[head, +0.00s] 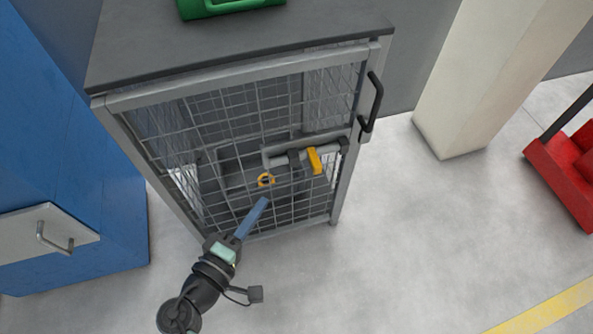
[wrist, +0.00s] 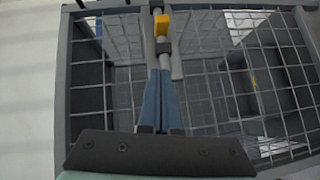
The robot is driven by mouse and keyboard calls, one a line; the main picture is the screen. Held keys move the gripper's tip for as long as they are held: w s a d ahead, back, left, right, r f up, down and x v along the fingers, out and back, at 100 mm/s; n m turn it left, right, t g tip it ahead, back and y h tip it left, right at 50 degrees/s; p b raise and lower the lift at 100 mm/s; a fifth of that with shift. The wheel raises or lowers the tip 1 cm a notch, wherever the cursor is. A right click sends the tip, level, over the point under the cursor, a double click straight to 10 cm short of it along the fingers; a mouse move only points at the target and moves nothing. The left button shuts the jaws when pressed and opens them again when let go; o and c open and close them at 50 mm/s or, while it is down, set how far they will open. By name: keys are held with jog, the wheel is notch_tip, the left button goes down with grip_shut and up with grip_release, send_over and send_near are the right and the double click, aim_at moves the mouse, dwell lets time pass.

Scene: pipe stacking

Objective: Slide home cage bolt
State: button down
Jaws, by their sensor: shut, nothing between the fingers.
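The cage (head: 235,110) has a wire mesh door in a grey frame. A grey bolt (head: 275,157) lies across the door, with dark brackets and a yellow handle (head: 314,160) near the frame's right post. In the wrist view the bolt runs up the middle, with the yellow handle (wrist: 161,27) near the top. My gripper (head: 265,199) is shut and empty, its blue fingers pointing at the mesh, left of and below the yellow handle. In the wrist view the closed fingertips (wrist: 159,70) point along the bolt toward the handle. I cannot tell whether they touch anything.
A black pull handle (head: 373,103) sticks out at the cage's right post. A blue cabinet (head: 60,130) stands left and a pale pillar (head: 475,80) right. The floor in front is clear.

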jog(key=shift+w, duration=0.1)
jog(key=b, duration=0.2)
send_near(309, 160)
jog(key=w, duration=0.5)
jog(key=shift+w+d+f, duration=0.1)
jog(key=shift+d+f, duration=0.15)
jog(key=shift+d, duration=0.35)
jog(key=shift+w+d+f, duration=0.1)
jog(key=shift+d+f, duration=0.1)
jog(key=shift+d, duration=0.4)
jog(key=shift+w+d+b, duration=0.15)
jog(key=shift+w+d, duration=0.1)
jog(key=shift+d, duration=0.55)
jog(key=shift+w+d+b, duration=0.2)
jog(key=shift+d, duration=0.65)
jog(key=shift+w+d+b, duration=0.15)
jog(key=shift+w+d, duration=0.1)
jog(key=shift+d, duration=0.55)
